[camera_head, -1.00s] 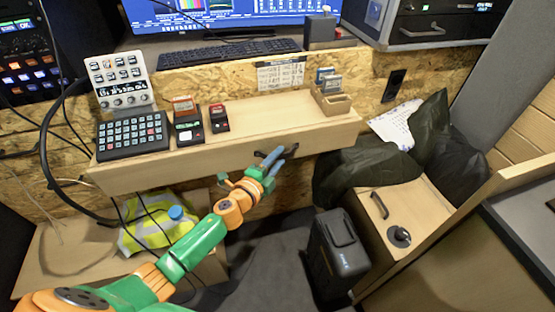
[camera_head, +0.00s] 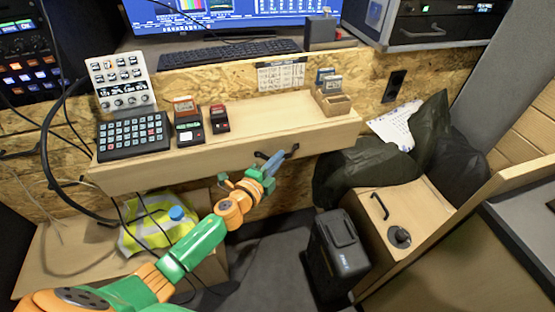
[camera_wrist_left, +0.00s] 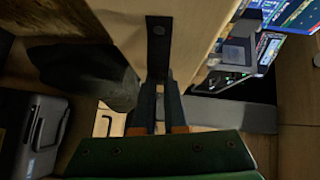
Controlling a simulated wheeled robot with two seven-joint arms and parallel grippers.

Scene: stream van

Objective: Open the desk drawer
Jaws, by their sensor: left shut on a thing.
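The desk drawer (camera_head: 215,165) is the pale wooden front under the desk top, flush with it as far as I can tell. Its dark handle (camera_head: 293,150) is on the right part of that front, partly hidden by my fingers. My left gripper (camera_head: 272,162), on a green and orange arm, is shut on the handle. In the left wrist view, the dark handle strip (camera_wrist_left: 159,42) runs down between the two fingers (camera_wrist_left: 158,105), against the pale drawer front (camera_wrist_left: 200,30). My right gripper is not in view.
A keypad (camera_head: 133,136), small devices (camera_head: 188,120) and a wooden card holder (camera_head: 335,100) stand on the desk. Below right are a black case (camera_head: 338,250), a wooden box (camera_head: 410,215) and dark bags (camera_head: 370,170). A yellow vest (camera_head: 155,222) lies below left.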

